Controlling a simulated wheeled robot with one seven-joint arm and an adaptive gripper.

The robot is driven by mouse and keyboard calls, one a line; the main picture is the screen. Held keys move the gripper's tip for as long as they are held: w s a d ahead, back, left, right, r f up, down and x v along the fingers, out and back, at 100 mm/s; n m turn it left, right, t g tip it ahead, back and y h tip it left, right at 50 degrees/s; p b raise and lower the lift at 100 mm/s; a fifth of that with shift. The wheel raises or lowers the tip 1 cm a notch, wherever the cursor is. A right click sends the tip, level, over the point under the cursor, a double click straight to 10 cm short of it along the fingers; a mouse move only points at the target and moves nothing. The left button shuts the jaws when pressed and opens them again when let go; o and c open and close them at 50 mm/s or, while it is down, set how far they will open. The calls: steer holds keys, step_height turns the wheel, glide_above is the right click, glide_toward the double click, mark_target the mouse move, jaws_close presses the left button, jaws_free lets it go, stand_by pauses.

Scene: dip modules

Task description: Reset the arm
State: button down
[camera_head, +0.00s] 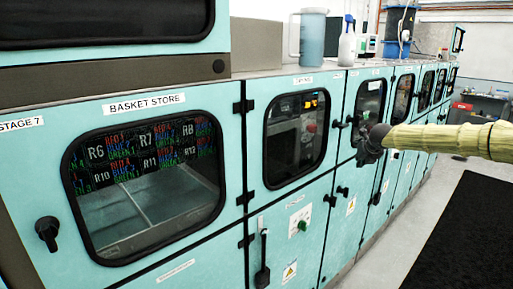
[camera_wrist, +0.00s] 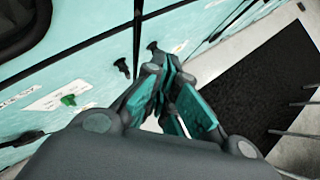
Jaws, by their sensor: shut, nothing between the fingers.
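My gripper (camera_head: 370,143) shows in the head view at the end of my arm, which reaches in from the right edge in a yellowish sleeve. The gripper is dark and hangs in front of the teal cabinet doors, near a door handle; whether it touches the door cannot be told. In the wrist view my gripper (camera_wrist: 168,82) has dark links and teal finger pads, is shut and holds nothing. Behind it are a teal cabinet front (camera_wrist: 85,75) and floor.
A row of teal cabinets (camera_head: 225,165) with windows and black handles runs into the distance. A jug (camera_head: 312,38) and a spray bottle (camera_head: 347,45) stand on top. A black mat (camera_head: 465,235) lies on the floor at right, where the aisle is open.

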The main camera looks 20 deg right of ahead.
steer(key=s+a+f+n+g+b, duration=0.1)
steer(key=s+a+f+n, duration=0.3)
steer(key=a+f+n, duration=0.65)
steer(key=s+a+f+n+g, duration=0.1)
steer(key=s+a+f+n, duration=0.35)
steer(key=a+f, duration=1.15)
steer(key=s+a+f+n+g+y, duration=0.1)
steer(key=s+a+f+n, duration=1)
steer(key=s+f, duration=0.35)
steer(key=s+a+f+n+g, duration=0.1)
steer(key=s+a+n, duration=0.3)
steer(key=s, duration=0.7)
steer(key=s+a+f+n+g+y+b, duration=0.1)
steer(key=s+a+f+n+g, duration=0.1)
steer(key=s, duration=0.9)
steer(key=s+a+f+n+g+y, duration=0.1)
steer(key=s+a+f+n+g, duration=0.1)
steer(key=s+a+f+n, duration=0.3)
steer(key=s+n, duration=0.3)
steer(key=s, duration=0.3)
steer(key=shift+s+a+f+b, duration=0.25)
steer(key=shift+s+a+b, duration=0.05)
steer(key=shift+s+a, duration=0.1)
